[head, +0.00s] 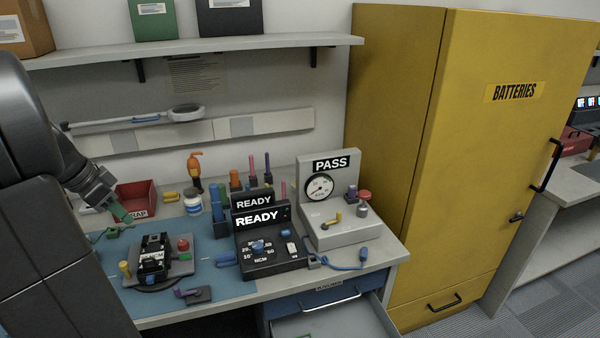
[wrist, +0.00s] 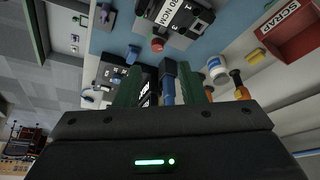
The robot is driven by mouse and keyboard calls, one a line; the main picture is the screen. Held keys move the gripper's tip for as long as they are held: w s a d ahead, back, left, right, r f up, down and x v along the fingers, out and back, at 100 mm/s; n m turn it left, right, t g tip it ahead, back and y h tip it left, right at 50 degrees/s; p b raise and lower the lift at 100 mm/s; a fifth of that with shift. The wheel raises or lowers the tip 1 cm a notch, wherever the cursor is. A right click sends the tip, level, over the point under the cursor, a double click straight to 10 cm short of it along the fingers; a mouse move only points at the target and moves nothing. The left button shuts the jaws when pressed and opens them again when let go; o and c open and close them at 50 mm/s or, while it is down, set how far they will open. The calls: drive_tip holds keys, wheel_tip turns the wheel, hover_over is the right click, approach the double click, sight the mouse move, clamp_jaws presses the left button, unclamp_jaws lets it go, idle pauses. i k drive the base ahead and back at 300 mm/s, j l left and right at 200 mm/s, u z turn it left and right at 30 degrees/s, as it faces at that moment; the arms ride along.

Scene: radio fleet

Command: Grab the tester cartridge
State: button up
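My gripper (head: 121,212) is in the air over the left part of the bench in the head view. In the wrist view its two green fingers (wrist: 159,75) stand apart, with nothing held between them. No part is plainly marked as the tester cartridge. A black unit labelled NCM (head: 153,262) sits in a grey fixture right of and below my gripper; it also shows at the top of the wrist view (wrist: 178,14). The black READY tester (head: 270,249) with a dial stands mid-bench. The grey PASS tester (head: 345,233) with a gauge stands right of it.
A red SCRAP bin (head: 136,197) is behind my gripper. Upright coloured tools (head: 236,181) stand behind the READY tester. A drawer (head: 335,320) is open at the bench front. A yellow BATTERIES cabinet (head: 470,150) bounds the right. The blue mat (head: 205,278) has some free room.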

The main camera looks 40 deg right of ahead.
sight(351, 189)
drive_tip(key=l, duration=0.4)
drive_tip(key=k+l+u, duration=0.15)
drive_tip(key=l, duration=0.65)
drive_tip(key=k+l+u, duration=0.15)
drive_tip(key=l, duration=0.25)
drive_tip(key=k+l, duration=0.1)
drive_tip(key=l, duration=0.3)
drive_tip(key=k+l+u, duration=0.15)
drive_tip(key=l, duration=0.25)
drive_tip(key=k+l, duration=0.1)
drive_tip(key=l, duration=0.35)
drive_tip(key=k+l, duration=0.15)
drive_tip(key=l, duration=0.3)
